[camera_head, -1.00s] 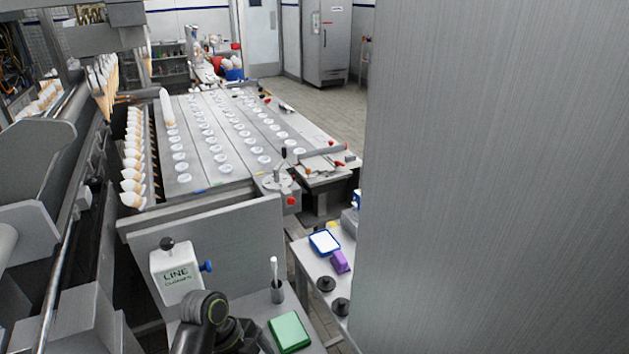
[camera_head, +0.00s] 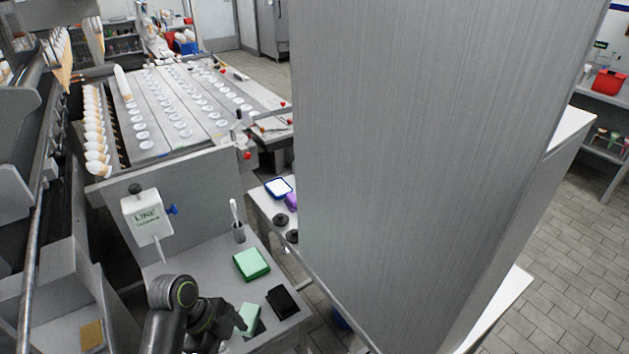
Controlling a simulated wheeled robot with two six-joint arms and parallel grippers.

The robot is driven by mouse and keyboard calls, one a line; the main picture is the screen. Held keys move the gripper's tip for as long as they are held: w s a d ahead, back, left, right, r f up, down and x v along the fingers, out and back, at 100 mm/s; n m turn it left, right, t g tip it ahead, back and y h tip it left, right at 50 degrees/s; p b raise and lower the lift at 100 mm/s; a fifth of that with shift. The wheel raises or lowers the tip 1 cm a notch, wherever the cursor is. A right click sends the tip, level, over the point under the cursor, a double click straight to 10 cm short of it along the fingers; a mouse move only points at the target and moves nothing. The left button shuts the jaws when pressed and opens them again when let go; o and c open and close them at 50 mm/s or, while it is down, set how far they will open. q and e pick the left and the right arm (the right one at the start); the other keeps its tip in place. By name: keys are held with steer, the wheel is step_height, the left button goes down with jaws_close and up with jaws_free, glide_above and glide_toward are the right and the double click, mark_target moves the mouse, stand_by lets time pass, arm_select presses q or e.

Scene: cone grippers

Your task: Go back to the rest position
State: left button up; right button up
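A dark arm of mine, which I take to be the left, rises at the bottom left. Its gripper (camera_head: 232,317) is over the small grey table, beside a light green item (camera_head: 249,318). Its fingers are dark and small, so I cannot tell whether they are open or touch that item. My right gripper is out of view.
On the small table (camera_head: 205,262) are a green box (camera_head: 252,264), a black box (camera_head: 283,301) and a brush holder (camera_head: 238,232). A white LINE box (camera_head: 147,215) is on the panel behind. A tall grey metal panel (camera_head: 400,150) blocks the centre right. Tiled floor (camera_head: 570,270) lies right.

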arm_select(q)
steer(key=s+a+r+n+t+y, duration=0.1)
steer(key=s+a+n+t+y, duration=0.15)
steer(key=s+a+n, duration=0.6)
steer(key=s+a+n+t+y, duration=0.2)
steer(key=s+a+n+y, duration=0.25)
steer(key=s+n, duration=0.6)
step_height(320, 180, down, 27)
steer(key=w+a+n+g+h+b, duration=0.1)
steer(key=a+g+b, duration=0.1)
steer(key=b, duration=0.1)
steer(key=s+f+b, duration=0.1)
steer(key=s+f, duration=0.6)
steer(key=f, duration=0.2)
steer(key=s+d+f+b, duration=0.1)
steer(key=s+f+b, duration=0.1)
steer(key=s+f, duration=0.5)
step_height(320, 180, down, 4)
steer(key=shift+s+d+r+g+h, duration=0.25)
steer(key=shift+s+g+h, duration=0.05)
steer(key=shift+s+g, duration=0.1)
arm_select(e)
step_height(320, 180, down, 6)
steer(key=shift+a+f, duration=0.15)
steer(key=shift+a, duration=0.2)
